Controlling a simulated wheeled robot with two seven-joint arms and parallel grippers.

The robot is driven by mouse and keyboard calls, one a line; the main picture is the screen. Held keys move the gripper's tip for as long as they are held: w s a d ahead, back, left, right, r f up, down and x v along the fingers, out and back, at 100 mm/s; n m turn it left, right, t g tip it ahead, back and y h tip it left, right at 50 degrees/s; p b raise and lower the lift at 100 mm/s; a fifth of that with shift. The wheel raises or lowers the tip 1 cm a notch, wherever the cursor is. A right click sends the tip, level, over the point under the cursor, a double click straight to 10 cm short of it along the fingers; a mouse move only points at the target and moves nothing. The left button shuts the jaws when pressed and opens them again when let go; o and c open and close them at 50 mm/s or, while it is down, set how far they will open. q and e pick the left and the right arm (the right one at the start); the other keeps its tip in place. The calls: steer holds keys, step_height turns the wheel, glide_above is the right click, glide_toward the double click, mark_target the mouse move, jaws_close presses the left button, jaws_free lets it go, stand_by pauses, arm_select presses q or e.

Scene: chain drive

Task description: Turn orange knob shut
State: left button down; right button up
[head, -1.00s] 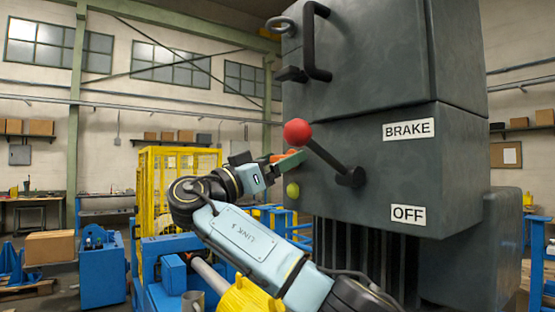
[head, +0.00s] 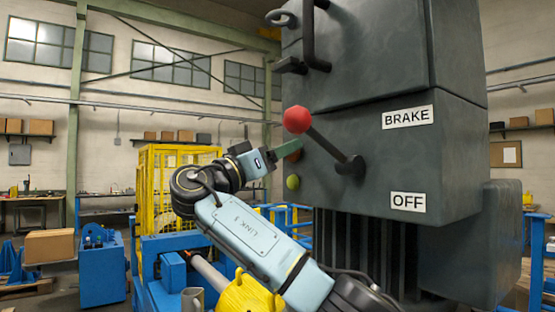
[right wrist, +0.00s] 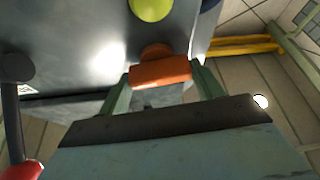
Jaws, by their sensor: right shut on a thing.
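The orange knob (right wrist: 160,72) is on the side face of the grey machine cabinet (head: 385,160). In the right wrist view it sits between the two green fingers of my right gripper (right wrist: 160,85), which is shut on it. In the head view my right gripper (head: 285,150) reaches the cabinet's left side, and the orange knob (head: 294,155) shows just behind a finger, partly hidden. My left gripper is not in view.
A lever with a red ball (head: 297,120) sticks out close beside my right gripper. A yellow-green button (head: 293,182) is below the knob. BRAKE (head: 408,117) and OFF (head: 408,202) labels mark the cabinet front. A yellow cage (head: 165,170) stands behind my arm.

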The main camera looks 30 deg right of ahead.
steer(key=shift+s+r+n+t+y+b, duration=0.15)
steer(key=shift+n+t+y, duration=0.8)
steer(key=shift+n, duration=2.35)
steer(key=shift+w+f+n+t+y+b, duration=0.1)
steer(key=shift+n+t+y, duration=0.85)
steer(key=shift+n, duration=2.35)
steer(key=shift+s+r+n+t+y+b, duration=0.15)
steer(key=shift+n+t+y, duration=0.25)
steer(key=shift+n+y, duration=1.95)
steer(key=shift+w+f+n+h, duration=0.1)
steer(key=shift+n+h, duration=0.95)
steer(key=o, duration=1)
